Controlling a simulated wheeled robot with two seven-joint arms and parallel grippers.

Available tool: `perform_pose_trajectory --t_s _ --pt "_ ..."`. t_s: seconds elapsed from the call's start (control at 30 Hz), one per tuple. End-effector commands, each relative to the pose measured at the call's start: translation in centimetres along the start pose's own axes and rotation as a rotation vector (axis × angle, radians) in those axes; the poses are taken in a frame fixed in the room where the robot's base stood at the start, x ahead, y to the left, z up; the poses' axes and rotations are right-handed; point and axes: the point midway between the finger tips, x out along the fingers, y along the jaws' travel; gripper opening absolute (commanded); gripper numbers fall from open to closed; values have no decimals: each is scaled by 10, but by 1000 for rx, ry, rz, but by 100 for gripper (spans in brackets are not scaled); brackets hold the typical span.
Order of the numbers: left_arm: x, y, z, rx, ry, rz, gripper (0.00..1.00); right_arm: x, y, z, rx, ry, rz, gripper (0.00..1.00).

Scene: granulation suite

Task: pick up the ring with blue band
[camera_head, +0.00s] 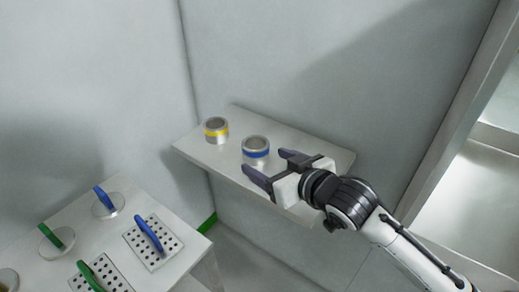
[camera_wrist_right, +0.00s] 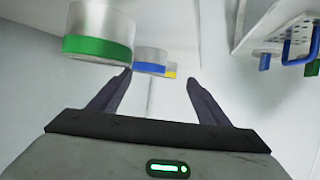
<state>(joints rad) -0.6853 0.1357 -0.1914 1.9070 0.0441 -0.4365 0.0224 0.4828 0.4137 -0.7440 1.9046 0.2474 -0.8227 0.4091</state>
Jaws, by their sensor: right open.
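The ring with blue band (camera_head: 256,151) is a short metal cylinder standing on a pale wall shelf (camera_head: 238,112). In the right wrist view the blue-banded ring (camera_wrist_right: 150,62) shows beyond the fingertips, between them but nearer the left finger. My right gripper (camera_head: 264,162) is open and empty, its fingers pointing at the ring from the right. In the right wrist view the gripper (camera_wrist_right: 159,78) shows both dark fingers spread apart, with no grip on the ring. My left gripper is out of view.
A ring with yellow band (camera_head: 216,131) stands left of the blue one. A green-banded ring (camera_wrist_right: 98,35) is close by the left finger in the wrist view. A lower table (camera_head: 180,222) holds perforated plates (camera_head: 153,244) and discs with blue or green handles.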

Motion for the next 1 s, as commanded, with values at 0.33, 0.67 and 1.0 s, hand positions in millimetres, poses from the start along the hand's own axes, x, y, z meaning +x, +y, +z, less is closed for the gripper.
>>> perform_pose_trajectory --t_s 0.33,0.67,1.0 --pt "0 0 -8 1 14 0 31 40 16 -5 27 -5 29 71" --pt "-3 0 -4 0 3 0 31 66 20 -7 24 -5 29 71" --pt "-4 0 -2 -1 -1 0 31 101 23 -6 25 -5 28 71"
